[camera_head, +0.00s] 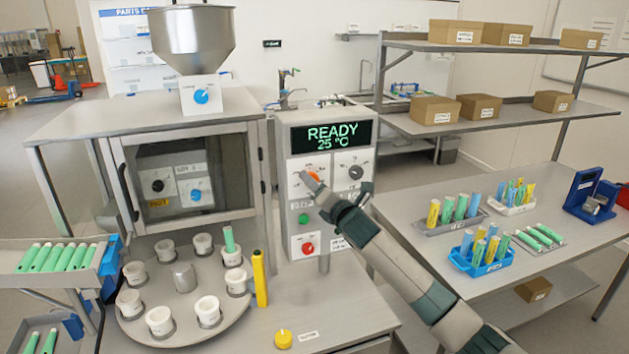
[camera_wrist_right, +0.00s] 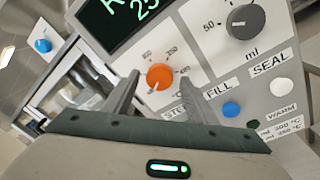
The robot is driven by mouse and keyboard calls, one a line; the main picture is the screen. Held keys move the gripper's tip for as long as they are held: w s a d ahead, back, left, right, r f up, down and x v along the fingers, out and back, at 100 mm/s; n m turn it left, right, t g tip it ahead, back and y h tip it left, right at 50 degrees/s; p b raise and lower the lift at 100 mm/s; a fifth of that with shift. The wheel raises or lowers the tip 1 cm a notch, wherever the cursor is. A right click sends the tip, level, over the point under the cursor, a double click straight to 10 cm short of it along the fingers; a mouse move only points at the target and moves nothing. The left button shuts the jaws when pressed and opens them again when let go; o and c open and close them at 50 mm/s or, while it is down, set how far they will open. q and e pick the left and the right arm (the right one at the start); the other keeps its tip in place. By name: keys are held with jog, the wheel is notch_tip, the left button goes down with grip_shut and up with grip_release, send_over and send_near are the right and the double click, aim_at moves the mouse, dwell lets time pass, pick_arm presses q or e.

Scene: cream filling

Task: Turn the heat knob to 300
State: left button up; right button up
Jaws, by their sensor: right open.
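The heat knob (camera_wrist_right: 160,77) is orange and sits on the light panel of the machine, with a ring of small numbers around it that are too blurred to read surely. In the head view the heat knob (camera_head: 314,174) is partly hidden by my right gripper (camera_head: 308,182). The display (camera_head: 325,136) above reads READY 25 °C. In the right wrist view my right gripper (camera_wrist_right: 159,80) is open, with one finger on each side of the knob; I cannot tell whether they touch it. My left gripper is not in view.
A grey knob marked ml (camera_wrist_right: 243,22) is to the right of the heat knob. A blue button (camera_wrist_right: 232,109) and a white button (camera_wrist_right: 280,85) are below it. A turntable (camera_head: 185,335) with white cups and a yellow post (camera_head: 260,278) stand in front at the left.

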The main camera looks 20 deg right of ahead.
jog(key=shift+w, duration=0.45)
jog(key=shift+c, duration=0.6)
jog(key=c, duration=0.9)
jog(key=shift+c, duration=0.2)
jog(key=shift+a+m, duration=0.1)
jog(key=shift+m, duration=0.3)
jog(key=m+h+b, duration=0.1)
jog(key=m+b, duration=0.1)
jog(key=m, duration=0.6)
jog(key=m+h+b, duration=0.1)
jog(key=m+b, duration=0.1)
jog(key=m, duration=0.6)
jog(key=m+t+h+b, duration=0.1)
jog(key=m+b, duration=0.2)
jog(key=m, duration=0.5)
jog(key=shift+a+m, duration=0.2)
jog(key=shift+m, duration=0.2)
